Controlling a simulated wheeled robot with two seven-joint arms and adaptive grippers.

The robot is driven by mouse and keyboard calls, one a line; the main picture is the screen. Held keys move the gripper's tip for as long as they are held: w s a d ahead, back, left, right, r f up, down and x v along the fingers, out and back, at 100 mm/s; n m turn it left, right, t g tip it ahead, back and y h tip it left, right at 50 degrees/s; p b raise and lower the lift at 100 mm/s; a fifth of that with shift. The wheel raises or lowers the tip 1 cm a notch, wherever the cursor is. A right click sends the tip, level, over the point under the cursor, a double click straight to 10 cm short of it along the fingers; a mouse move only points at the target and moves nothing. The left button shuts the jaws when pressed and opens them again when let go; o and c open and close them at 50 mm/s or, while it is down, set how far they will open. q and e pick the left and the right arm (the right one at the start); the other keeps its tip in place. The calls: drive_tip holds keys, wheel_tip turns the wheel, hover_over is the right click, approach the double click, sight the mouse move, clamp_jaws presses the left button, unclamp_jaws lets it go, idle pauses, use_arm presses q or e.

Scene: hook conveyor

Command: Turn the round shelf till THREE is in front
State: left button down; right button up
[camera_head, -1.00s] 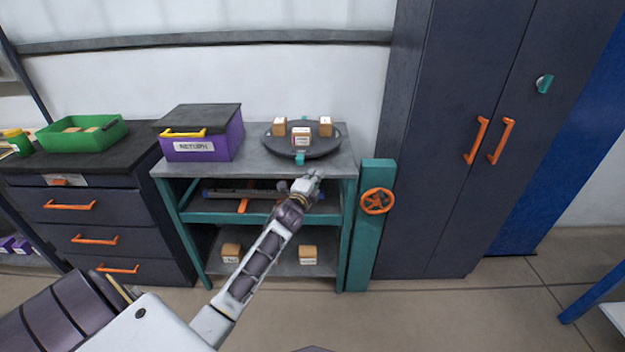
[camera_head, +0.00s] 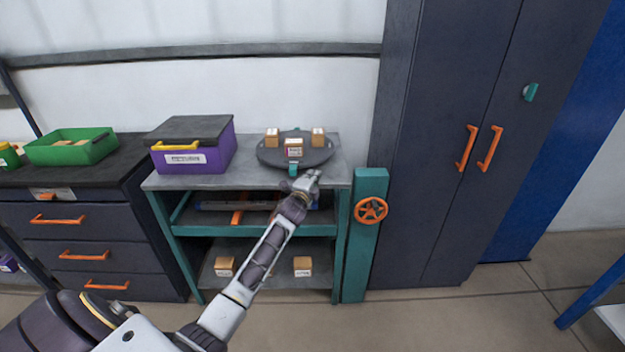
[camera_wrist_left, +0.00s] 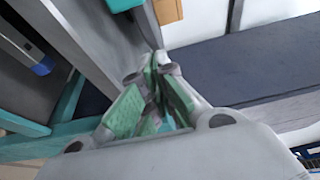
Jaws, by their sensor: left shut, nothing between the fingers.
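The round shelf (camera_head: 268,158) is a dark grey disc on the grey top of a teal-framed rack. Several small brown boxes with white labels stand on it, and one box (camera_head: 293,148) is at the front; its label is too small to read. A teal tab (camera_head: 293,170) sticks out at the disc's front edge. My left gripper (camera_head: 312,176) is shut and empty, just in front of and a little right of the tab. Its closed fingers also show in the left wrist view (camera_wrist_left: 155,95). My right gripper is not in view.
A purple box (camera_head: 218,155) with a black lid stands left of the disc. Two brown boxes lie on the rack's lowest shelf (camera_head: 265,285). A teal post with an orange handwheel (camera_head: 371,211) and a dark cabinet (camera_head: 440,150) stand to the right.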

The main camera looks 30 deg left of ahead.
use_arm(q)
drive_tip(key=shift+s+a, duration=0.55)
drive_tip(key=shift+a, duration=0.3)
drive_tip(key=shift+s+a, duration=0.55)
drive_tip(key=shift+a, duration=0.3)
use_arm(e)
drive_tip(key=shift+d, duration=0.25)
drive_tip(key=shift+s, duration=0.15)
